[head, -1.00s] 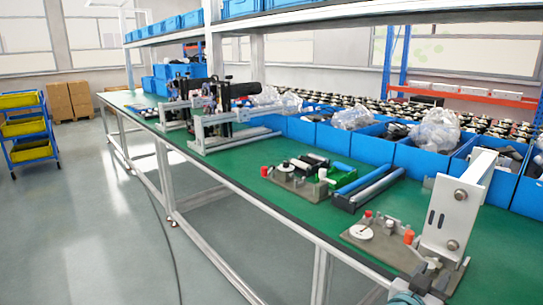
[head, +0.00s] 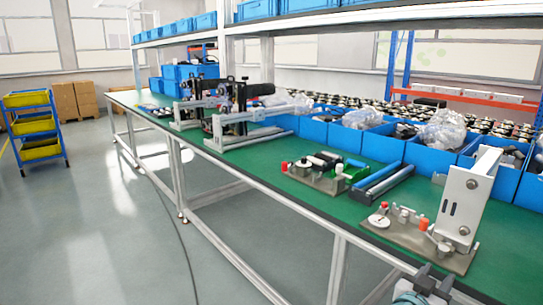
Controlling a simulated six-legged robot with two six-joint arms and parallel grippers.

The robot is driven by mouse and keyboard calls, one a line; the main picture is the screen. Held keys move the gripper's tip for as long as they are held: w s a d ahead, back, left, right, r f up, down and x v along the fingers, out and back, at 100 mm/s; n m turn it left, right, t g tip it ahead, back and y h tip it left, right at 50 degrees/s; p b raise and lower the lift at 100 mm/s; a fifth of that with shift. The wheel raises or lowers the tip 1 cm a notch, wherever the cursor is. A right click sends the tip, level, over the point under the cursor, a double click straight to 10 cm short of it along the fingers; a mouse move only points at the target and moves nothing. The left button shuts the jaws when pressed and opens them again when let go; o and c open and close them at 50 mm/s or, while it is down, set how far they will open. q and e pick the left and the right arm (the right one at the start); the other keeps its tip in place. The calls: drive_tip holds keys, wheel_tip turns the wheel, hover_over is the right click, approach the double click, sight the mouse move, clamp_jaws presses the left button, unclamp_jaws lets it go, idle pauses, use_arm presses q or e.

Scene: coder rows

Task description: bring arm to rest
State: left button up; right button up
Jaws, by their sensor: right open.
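My right gripper (head: 433,281) is at the bottom edge of the head view, at the front edge of the green-topped bench (head: 273,177). It is open, and I see nothing between its fingers. It is in front of a grey base plate (head: 462,262) that carries a tall silver bracket (head: 462,207), a white disc and an orange-red knob. It appears apart from that fixture, though the gap is hard to judge. Most of my right arm is cut off by the frame. My left gripper is not in view.
A second fixture (head: 311,179) and blue-grey rollers (head: 386,181) lie farther along the bench. Blue bins (head: 379,147) line its back, under a shelf (head: 360,22). A cart with yellow trays (head: 38,128) stands at far left.

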drive_tip(key=s+a+f+n+g+y, duration=0.1)
drive_tip(key=s+a+f+n+y, duration=0.15)
drive_tip(key=f, duration=0.75)
drive_tip(key=s+a+f+n+y, duration=0.1)
drive_tip(key=a+f+n+y, duration=0.2)
drive_tip(key=f, duration=0.6)
drive_tip(key=s+a+f+n+g+y, duration=0.1)
drive_tip(key=s+a+f+n+y, duration=0.2)
drive_tip(key=f, duration=0.7)
drive_tip(key=s+a+f+g+y, duration=0.45)
drive_tip(key=s+a, duration=0.25)
drive_tip(key=s, duration=0.3)
drive_tip(key=s+a+f+g+y, duration=0.45)
drive_tip(key=s+a, duration=0.35)
drive_tip(key=s, duration=0.3)
wheel_tip(320, 180, up, 12)
drive_tip(key=m+p, duration=0.1)
drive_tip(key=p, duration=1.1)
drive_tip(key=shift+w, duration=0.15)
drive_tip(key=shift+d, duration=0.1)
